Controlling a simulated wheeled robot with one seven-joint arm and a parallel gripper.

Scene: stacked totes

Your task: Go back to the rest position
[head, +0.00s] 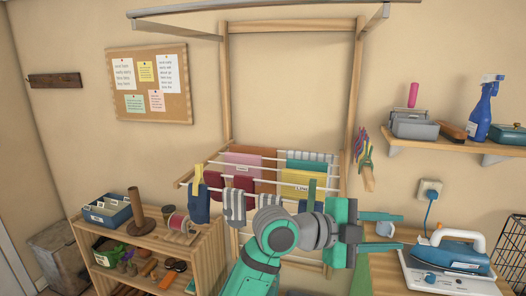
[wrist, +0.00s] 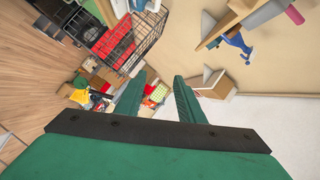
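My gripper (head: 402,231) is green and points to the right in the head view, in front of the wall and right of the drying rack (head: 357,100). Its two fingers are apart. In the wrist view my gripper (wrist: 160,78) also shows its fingers spread, with nothing held between them. A small grey object (head: 385,229) shows between the fingers in the head view; it seems to lie behind them. My green arm reaches up from the bottom of the head view, in front of the rack's lower right part.
Socks and cloths hang on the rack. A low wooden shelf (head: 206,240) stands at the left. A blue iron (head: 450,254) sits on a white base at the right. A wall shelf (head: 455,143) holds a spray bottle (head: 480,110). A wire crate (wrist: 135,38) shows in the wrist view.

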